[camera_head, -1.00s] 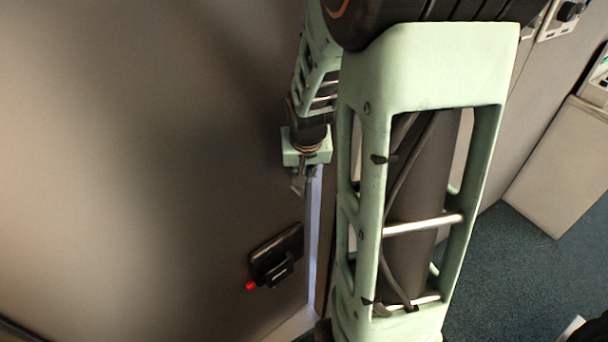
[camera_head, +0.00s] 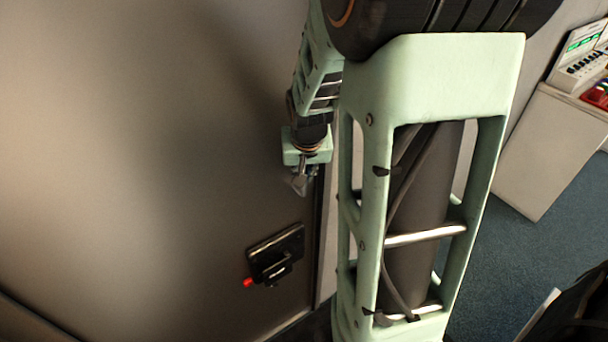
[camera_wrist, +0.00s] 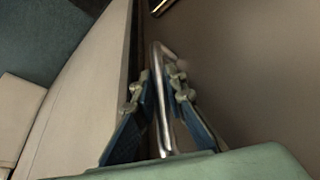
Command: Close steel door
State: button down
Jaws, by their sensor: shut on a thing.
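The steel door (camera_head: 130,170) is a large brown-grey panel filling the left of the head view; it also fills the right of the wrist view (camera_wrist: 250,70). My gripper (camera_head: 302,184) is at the door's right edge in the head view. In the wrist view, the blue-padded fingers of my gripper (camera_wrist: 159,85) are shut around a bent metal door handle (camera_wrist: 163,115). A dark line runs along the door's edge beside the pale wall; I cannot tell whether the door is fully against its frame. My arm hides part of this edge.
A black latch box (camera_head: 276,254) with a red knob is on the door below my gripper. A white cabinet (camera_head: 548,150) with devices on top stands at the right. Blue carpet (camera_head: 500,265) is open floor, with a dark object at the lower right.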

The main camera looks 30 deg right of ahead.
jog(key=shift+s+f, duration=0.25)
jog(key=shift+s, duration=0.65)
jog(key=c, duration=2)
grip_release()
jog(key=shift+s+d+r, duration=0.1)
jog(key=shift+s+r, duration=0.05)
jog(key=shift+s, duration=0.05)
jog(key=shift+o, duration=0.2)
jog(key=shift+w, duration=0.2)
jog(key=v, duration=0.7)
jog(key=shift+r, duration=0.25)
